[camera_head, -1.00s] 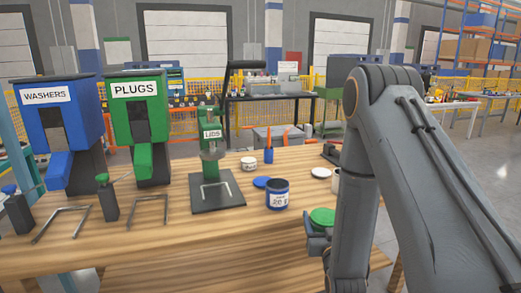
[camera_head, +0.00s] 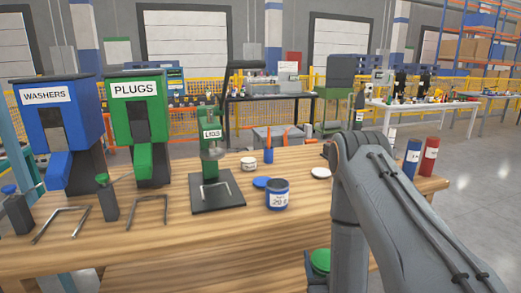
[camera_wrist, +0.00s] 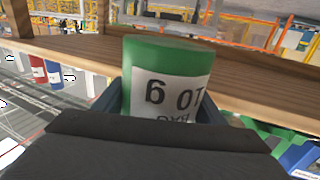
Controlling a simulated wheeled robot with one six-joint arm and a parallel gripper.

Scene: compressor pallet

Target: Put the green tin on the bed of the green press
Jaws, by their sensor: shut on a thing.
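The green tin (camera_wrist: 168,58) with a white label is between the two fingers of my gripper (camera_wrist: 165,100) in the wrist view. The gripper is shut on it. In the head view only the top of the green tin (camera_head: 320,261) shows, just off the front edge of the table beside my arm. My gripper is mostly hidden there. The green press (camera_head: 212,150), marked LIDS, stands on the table to the left. Its dark flat bed (camera_head: 230,202) holds a metal bracket and no tin.
A blue tin (camera_head: 277,195), a blue lid (camera_head: 261,182), a white lid (camera_head: 321,173) and a small white tin (camera_head: 249,164) lie right of the press. WASHERS (camera_head: 45,95) and PLUGS (camera_head: 137,88) dispensers stand left. Blue (camera_head: 412,158) and red (camera_head: 429,157) cylinders stand at the right.

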